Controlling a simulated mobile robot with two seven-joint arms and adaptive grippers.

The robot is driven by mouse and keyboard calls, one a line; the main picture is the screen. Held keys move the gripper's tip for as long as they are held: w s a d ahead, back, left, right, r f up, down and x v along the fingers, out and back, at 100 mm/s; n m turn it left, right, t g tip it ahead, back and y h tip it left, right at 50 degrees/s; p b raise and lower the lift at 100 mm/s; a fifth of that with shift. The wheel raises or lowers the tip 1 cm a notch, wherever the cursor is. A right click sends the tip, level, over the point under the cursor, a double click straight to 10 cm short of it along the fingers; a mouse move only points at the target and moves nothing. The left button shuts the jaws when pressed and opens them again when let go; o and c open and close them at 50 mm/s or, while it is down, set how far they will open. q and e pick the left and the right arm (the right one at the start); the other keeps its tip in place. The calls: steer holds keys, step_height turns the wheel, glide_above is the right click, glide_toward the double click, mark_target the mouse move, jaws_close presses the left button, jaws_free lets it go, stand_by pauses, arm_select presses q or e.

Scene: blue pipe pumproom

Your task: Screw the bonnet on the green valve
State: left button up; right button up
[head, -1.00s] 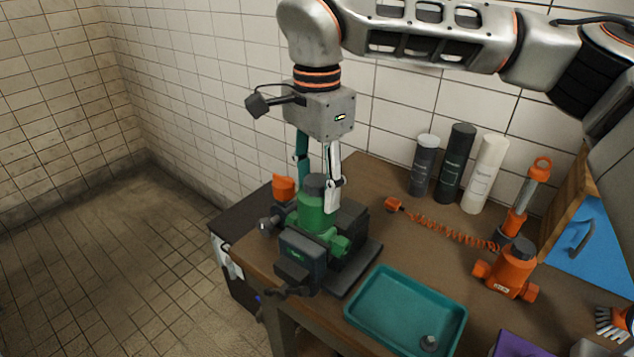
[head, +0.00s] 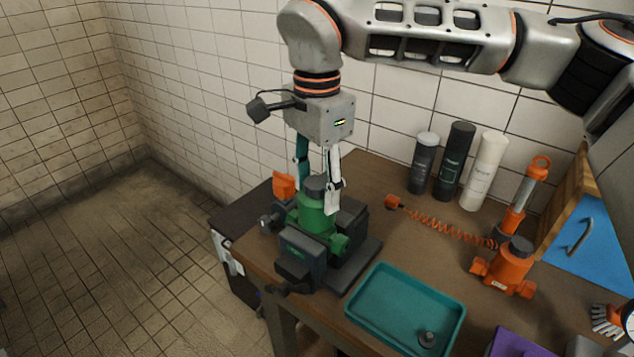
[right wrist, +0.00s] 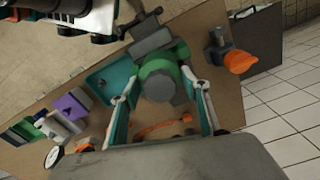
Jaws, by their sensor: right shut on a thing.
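The green valve (head: 318,220) stands upright in a dark vise (head: 305,257) at the left end of the workbench. A dark grey bonnet (head: 316,188) sits on top of the valve. My right gripper (head: 317,194) points straight down over the valve. Its fingers are shut on the bonnet, one on each side. In the right wrist view the bonnet (right wrist: 158,86) lies between the two fingers, with green around it. The thread between bonnet and valve is hidden.
A teal tray (head: 360,318) with a small grey part (head: 427,339) is right of the vise. An orange valve (head: 510,268), an orange coiled hose (head: 450,228) and several bottles (head: 453,165) stand farther right and back. A tiled wall is behind.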

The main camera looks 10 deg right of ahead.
steer(key=shift+f, duration=0.25)
stand_by(0.7)
